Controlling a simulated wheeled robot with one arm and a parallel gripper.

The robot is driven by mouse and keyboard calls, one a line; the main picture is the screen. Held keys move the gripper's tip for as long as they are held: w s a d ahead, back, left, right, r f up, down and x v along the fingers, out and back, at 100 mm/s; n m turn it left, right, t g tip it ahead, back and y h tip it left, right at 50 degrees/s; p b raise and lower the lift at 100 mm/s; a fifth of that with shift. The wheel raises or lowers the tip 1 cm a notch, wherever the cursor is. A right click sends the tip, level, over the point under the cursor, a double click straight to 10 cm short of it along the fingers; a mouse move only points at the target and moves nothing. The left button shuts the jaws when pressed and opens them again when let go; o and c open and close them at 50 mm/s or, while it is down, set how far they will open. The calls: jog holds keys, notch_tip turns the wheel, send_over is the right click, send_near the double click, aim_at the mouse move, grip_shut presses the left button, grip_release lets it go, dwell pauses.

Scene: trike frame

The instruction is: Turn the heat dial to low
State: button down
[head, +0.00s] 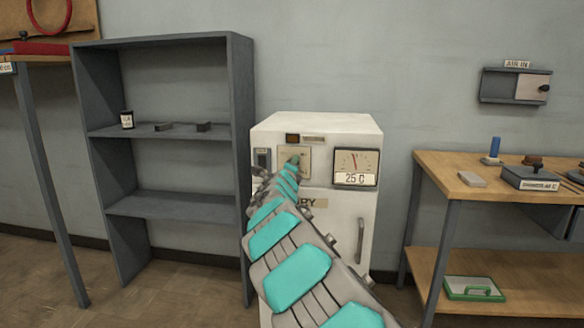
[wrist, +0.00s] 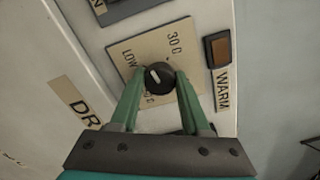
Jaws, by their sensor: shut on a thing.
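The heat dial (wrist: 158,76) is a round black knob with a white pointer mark. It sits on a beige plate (wrist: 124,50) lettered "LOW" and "30 C", with another label partly hidden by my finger. The white mark points toward the "LOW" side in the wrist view. My gripper (wrist: 157,88) has its two green fingers shut on the knob, one on each side. In the head view my arm reaches to the plate (head: 286,161) on the white cabinet (head: 345,214), and my gripper (head: 292,162) mostly hides the dial there.
An orange-brown lamp (wrist: 217,49) labelled "WARM" is beside the plate. A gauge (head: 356,167) reading "25 C" is right of the dial. A grey shelf (head: 170,206) stands left of the cabinet, and a wooden workbench (head: 447,168) stands to the right.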

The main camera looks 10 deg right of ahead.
jog(key=n, duration=0.7)
dwell(0.6)
jog(key=shift+c, duration=1.9)
grip_release()
jog(key=b+v, duration=0.1)
jog(key=v, duration=0.6)
jog(key=shift+s+a+b, duration=0.15)
jog(key=shift+s+b, duration=0.2)
